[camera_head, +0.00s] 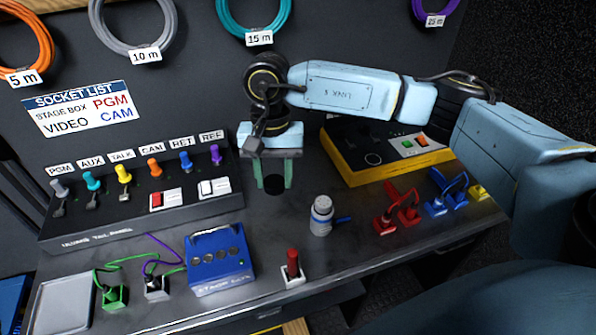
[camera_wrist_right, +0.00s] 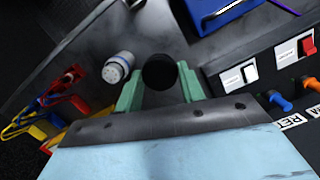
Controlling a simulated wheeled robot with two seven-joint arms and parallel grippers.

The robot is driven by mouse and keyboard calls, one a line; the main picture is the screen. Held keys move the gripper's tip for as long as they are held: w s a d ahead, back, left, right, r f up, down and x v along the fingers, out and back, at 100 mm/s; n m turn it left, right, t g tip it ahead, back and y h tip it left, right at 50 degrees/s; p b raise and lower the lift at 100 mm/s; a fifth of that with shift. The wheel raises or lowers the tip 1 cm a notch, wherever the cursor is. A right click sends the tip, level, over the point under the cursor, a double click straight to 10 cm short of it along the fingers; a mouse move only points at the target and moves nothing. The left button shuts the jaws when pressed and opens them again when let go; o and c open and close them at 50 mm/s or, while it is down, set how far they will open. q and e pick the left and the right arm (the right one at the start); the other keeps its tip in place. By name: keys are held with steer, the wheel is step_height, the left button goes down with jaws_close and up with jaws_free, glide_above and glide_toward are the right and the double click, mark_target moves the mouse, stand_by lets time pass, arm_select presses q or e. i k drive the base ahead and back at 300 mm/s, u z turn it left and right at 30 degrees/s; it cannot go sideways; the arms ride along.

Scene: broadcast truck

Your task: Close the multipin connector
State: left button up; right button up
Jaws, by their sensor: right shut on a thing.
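My right gripper (camera_head: 274,186) hangs over the middle of the desk, its green fingers shut on a black round cap-like piece (camera_head: 275,185). In the right wrist view the gripper (camera_wrist_right: 160,84) has the black piece (camera_wrist_right: 159,71) between its fingertips. A grey-white ribbed cylinder (camera_head: 321,216), which looks like the multipin connector, stands upright on the desk to the right of the gripper and nearer the front. A blue lever (camera_head: 343,219) sticks out at its right. The cylinder also shows in the right wrist view (camera_wrist_right: 117,68), apart from the held piece. My left gripper is out of view.
A blue box (camera_head: 219,262) and a red-handled piece (camera_head: 292,266) stand near the front edge. The panel (camera_head: 145,222) with coloured plugs is at left.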

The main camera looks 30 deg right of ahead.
mark_target(322, 221)
steer(key=u, duration=2.35)
steer(key=k, duration=1.9)
steer(key=z, duration=1.65)
steer(key=i, duration=0.5)
steer(key=u, duration=0.05)
